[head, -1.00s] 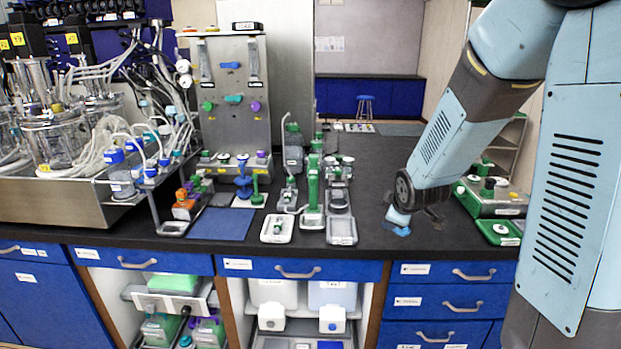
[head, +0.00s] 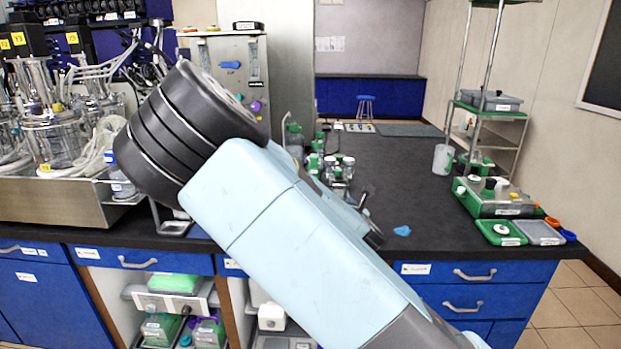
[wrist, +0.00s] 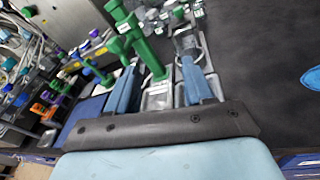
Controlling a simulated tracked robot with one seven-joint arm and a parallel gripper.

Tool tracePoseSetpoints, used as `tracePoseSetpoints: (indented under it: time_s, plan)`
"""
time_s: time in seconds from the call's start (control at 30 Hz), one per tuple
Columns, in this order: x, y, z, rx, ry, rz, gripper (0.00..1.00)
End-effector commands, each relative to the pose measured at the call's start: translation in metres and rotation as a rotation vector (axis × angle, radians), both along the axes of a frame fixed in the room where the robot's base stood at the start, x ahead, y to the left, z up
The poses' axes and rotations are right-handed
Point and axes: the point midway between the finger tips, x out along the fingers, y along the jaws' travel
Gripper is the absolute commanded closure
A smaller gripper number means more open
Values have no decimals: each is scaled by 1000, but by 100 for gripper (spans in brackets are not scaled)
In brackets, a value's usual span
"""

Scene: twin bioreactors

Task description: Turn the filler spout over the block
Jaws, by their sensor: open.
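The likely filler is a tall green post (wrist: 149,57) with a green arm near its top, standing on a small grey base (wrist: 157,97) in the wrist view. In the head view my arm hides it. My gripper (wrist: 160,63) is open, its two blue fingers pointing toward the counter stations. The post shows between the fingers in the picture; I cannot tell whether either finger touches it. Nothing is visibly held. I cannot clearly single out the spout's outlet or the block.
A steel panel (head: 224,75) and glass bioreactors (head: 55,130) stand at the left. Green-capped bottles (head: 340,165) are behind my arm. A small blue piece (head: 402,230) lies on the black counter (head: 400,190). A green-trayed station (head: 495,200) stands right; the counter between is largely clear.

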Motion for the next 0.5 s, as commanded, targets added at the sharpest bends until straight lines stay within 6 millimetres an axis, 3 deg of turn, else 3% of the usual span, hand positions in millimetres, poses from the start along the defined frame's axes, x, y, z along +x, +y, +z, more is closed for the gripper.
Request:
tracePoseSetpoints:
  time_s: [0.2,0.37,0.5]
  plan:
    - [-8,39,17,-212,-143,132,48]
    - [-8,50,22,-261,-181,163,48]
    - [3,53,23,-265,-184,165,48]
